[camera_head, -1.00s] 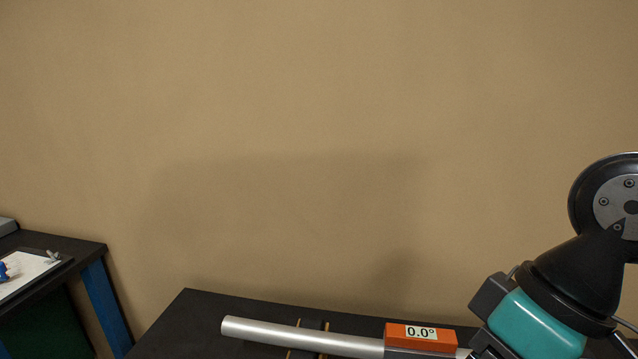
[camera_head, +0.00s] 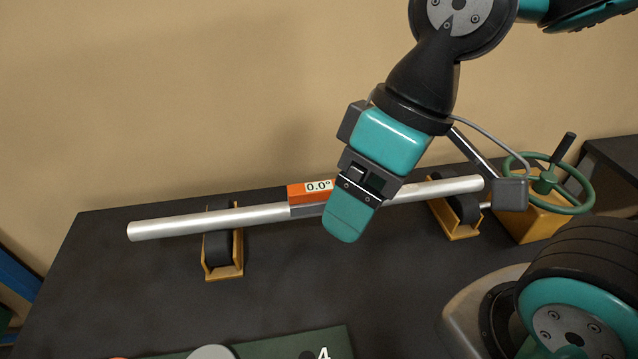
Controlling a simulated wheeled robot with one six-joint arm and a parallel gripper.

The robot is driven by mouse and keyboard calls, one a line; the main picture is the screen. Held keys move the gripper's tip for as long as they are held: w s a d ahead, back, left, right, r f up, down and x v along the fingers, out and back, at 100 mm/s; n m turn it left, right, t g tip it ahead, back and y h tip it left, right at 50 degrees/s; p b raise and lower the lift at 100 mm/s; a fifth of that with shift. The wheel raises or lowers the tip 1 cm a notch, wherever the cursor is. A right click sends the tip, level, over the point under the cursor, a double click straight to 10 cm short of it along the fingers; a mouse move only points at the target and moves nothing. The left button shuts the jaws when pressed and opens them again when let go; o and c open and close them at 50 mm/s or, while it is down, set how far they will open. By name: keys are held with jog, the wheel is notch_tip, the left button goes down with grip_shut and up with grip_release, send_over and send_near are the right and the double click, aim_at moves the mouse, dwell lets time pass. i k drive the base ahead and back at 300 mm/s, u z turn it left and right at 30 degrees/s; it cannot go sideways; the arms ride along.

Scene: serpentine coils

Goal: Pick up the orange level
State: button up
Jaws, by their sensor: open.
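The orange level (camera_head: 309,191) sits on top of a silver pipe (camera_head: 180,223), near the pipe's middle. Its small display reads 0.0°. My gripper (camera_head: 352,205) is open and stands at the right end of the level, with one teal finger in front of it. The finger hides the level's right part. The second finger is hidden, and I cannot tell whether the fingers touch the level.
The pipe rests on a left yellow-and-black stand (camera_head: 222,250) and a right one (camera_head: 457,215). A yellow box with a green handwheel (camera_head: 549,184) is at the right. A green board (camera_head: 290,345) lies at the front edge. The dark table (camera_head: 120,290) is clear at left.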

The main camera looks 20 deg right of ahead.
aim_at(311, 197)
jog(key=k, duration=1.3)
jog(key=u, duration=0.6)
jog(key=i, duration=1.35)
jog(key=z, duration=0.45)
